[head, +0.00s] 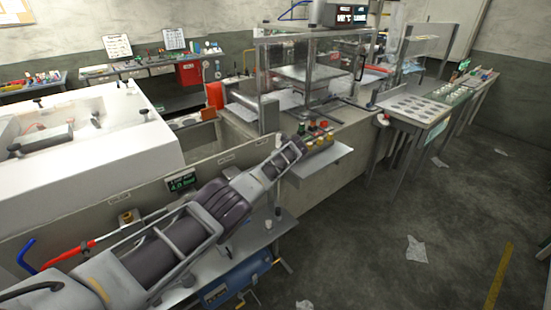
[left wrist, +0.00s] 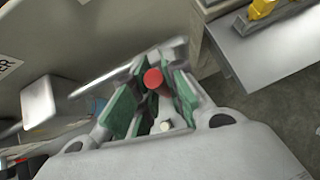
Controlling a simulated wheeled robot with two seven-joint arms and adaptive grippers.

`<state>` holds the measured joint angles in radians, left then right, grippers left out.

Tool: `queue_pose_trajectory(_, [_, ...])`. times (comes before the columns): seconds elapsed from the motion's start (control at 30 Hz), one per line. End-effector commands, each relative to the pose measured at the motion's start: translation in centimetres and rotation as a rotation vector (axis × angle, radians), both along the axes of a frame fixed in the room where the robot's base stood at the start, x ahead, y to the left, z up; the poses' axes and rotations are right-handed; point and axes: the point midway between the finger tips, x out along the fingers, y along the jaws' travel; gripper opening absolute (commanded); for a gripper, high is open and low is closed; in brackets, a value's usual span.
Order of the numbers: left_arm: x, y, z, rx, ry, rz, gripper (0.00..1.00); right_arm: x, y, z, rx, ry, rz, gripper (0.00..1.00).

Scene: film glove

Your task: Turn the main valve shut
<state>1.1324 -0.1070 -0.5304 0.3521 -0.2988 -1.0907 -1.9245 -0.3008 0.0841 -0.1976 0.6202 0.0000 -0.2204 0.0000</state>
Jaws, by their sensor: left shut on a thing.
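A red lever (head: 75,254) and a blue curved handle (head: 26,256) sit at the lower left of the head view, beside my left arm. I cannot tell for certain which is the main valve. My left gripper (head: 298,143) is well to the right of both, in front of the machine wall near a push-button panel. In the left wrist view the gripper (left wrist: 151,100) is shut, its green pads either side of a thing with a round red end (left wrist: 153,79). The rest of that thing is mostly hidden by the fingers. My right gripper is out of view.
The button panel (head: 318,135) and a grey shelf (head: 318,160) are close to the gripper. A blue unit (head: 238,280) stands below. Floor at the right is open, with scattered paper (head: 416,249).

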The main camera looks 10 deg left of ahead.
Motion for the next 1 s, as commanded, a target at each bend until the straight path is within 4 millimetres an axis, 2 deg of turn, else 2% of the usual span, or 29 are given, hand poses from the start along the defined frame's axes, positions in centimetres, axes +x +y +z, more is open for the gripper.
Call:
queue_pose_trajectory(0.53, [-0.2, 0.0, -0.2, 0.003, 0.006, -0.001, 0.0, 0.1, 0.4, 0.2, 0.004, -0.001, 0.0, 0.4])
queue_pose_trajectory(0.57, [-0.2, 0.0, -0.2, 0.003, 0.006, -0.001, 0.17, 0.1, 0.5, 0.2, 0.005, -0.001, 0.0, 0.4])
queue_pose_trajectory(0.7, [-0.2, 0.0, -0.1, 0.003, 0.005, 0.0, 0.35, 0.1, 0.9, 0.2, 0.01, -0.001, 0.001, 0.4])
queue_pose_trajectory(0.93, [-0.1, 0.0, 0.0, 0.003, 0.004, -0.001, 0.35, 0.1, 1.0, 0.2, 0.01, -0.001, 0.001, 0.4])
queue_pose_trajectory(1.0, [-0.1, 0.0, 0.0, 0.003, 0.004, -0.001, 0.35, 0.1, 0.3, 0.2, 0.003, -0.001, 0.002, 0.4])
